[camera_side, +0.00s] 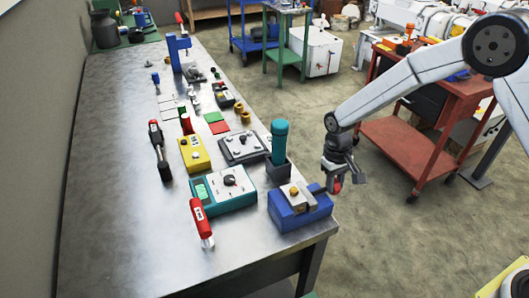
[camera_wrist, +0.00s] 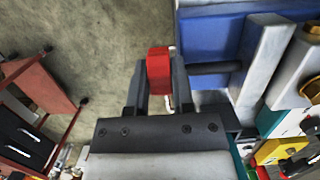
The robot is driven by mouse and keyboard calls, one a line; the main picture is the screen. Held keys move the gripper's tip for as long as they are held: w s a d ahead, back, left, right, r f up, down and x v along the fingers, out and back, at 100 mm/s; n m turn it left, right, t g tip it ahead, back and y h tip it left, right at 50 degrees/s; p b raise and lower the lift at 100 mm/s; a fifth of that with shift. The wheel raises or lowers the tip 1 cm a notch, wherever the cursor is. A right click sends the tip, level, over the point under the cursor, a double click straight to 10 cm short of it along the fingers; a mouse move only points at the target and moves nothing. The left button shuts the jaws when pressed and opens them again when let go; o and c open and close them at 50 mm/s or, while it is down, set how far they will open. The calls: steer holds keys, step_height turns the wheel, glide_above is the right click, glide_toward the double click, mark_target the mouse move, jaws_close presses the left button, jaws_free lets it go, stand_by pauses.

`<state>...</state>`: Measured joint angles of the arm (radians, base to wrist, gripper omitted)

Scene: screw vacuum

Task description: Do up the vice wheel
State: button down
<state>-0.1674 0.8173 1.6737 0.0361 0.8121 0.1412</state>
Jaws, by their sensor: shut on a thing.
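The vice has a blue body (camera_side: 299,209) and stands at the near right corner of the metal bench. Its blue side and grey jaw also show in the wrist view (camera_wrist: 215,45). The red vice wheel (camera_wrist: 158,70) sits at the end of a dark shaft (camera_wrist: 212,68) that runs into the vice. My gripper (camera_wrist: 158,88) has its two fingers on either side of the wheel and is shut on it. In the side view my gripper (camera_side: 336,183) is beside the vice, past the bench's right edge, and a bit of red shows between its fingers.
A teal cylinder in a dark holder (camera_side: 280,145) stands just behind the vice. A teal meter (camera_side: 225,188) and a red-handled tool (camera_side: 201,222) lie to its left. A red cart (camera_side: 410,155) stands on the floor to the right. The bench's left side is clear.

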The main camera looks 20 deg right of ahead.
mark_target(336, 182)
steer(key=shift+s+t, duration=0.15)
steer(key=shift+t, duration=0.75)
steer(key=shift+c, duration=2.4)
jaws_free()
steer(key=shift+s+r, duration=0.1)
steer(key=shift+r, duration=3.75)
